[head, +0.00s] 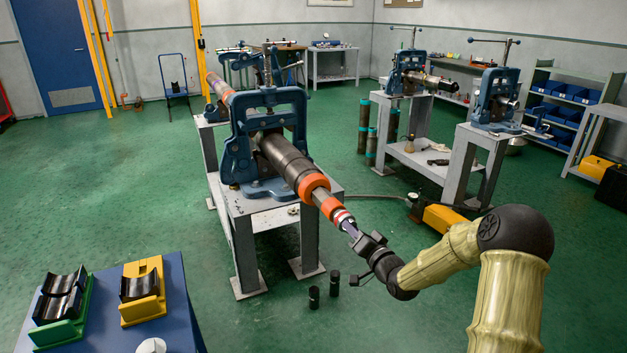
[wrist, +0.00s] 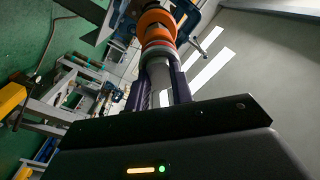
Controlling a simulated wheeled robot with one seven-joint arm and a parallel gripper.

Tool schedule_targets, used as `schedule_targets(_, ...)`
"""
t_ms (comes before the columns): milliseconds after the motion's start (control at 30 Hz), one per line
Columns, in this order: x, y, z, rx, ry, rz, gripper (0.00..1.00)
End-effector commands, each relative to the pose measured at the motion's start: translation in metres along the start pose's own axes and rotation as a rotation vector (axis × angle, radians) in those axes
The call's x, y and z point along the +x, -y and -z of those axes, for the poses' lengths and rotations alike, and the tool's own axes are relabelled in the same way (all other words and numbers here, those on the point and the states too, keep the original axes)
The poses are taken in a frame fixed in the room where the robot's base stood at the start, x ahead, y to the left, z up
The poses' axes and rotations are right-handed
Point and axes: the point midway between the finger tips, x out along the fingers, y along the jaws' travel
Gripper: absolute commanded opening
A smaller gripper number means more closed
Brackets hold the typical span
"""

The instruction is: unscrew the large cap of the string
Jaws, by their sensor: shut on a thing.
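A dark pipe string (head: 283,157) lies clamped in a blue vise (head: 238,129) on a grey stand. Towards me it carries a large orange collar-like part (head: 313,186), then a narrower section with an orange and red band (head: 337,212). The orange part also shows in the wrist view (wrist: 156,24). My gripper (head: 349,226) is at the string's near end, in line with it. Its purple fingers are shut on a grey end piece (wrist: 160,76), one on each side. I cannot tell which part is the large cap. The piece's tip is hidden by the gripper body.
A blue table (head: 180,331) at front left bears a green cradle (head: 67,332) and a yellow cradle (head: 143,312) with black inserts. Two short black cylinders (head: 314,297) stand on the floor below my gripper. More vise stands are at the right. The left floor is clear.

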Motion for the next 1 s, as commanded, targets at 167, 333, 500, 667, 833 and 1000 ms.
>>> schedule_targets(167,0.0,-0.0014,-0.0074,-0.166,0.017,0.004,0.0)
schedule_targets(333,-0.0002,-0.0016,-0.0077,-0.314,0.025,0.004,0.0)
schedule_targets(500,-0.0005,-0.0021,-0.0082,-0.453,0.033,0.004,0.0)
schedule_targets(667,-0.0006,-0.0023,-0.009,-0.577,0.04,0.005,0.0)
schedule_targets(833,-0.0008,-0.0026,-0.0098,-0.706,0.048,0.006,0.0)
schedule_targets(1000,-0.0011,-0.0032,-0.0097,-0.828,0.054,0.006,0.0)
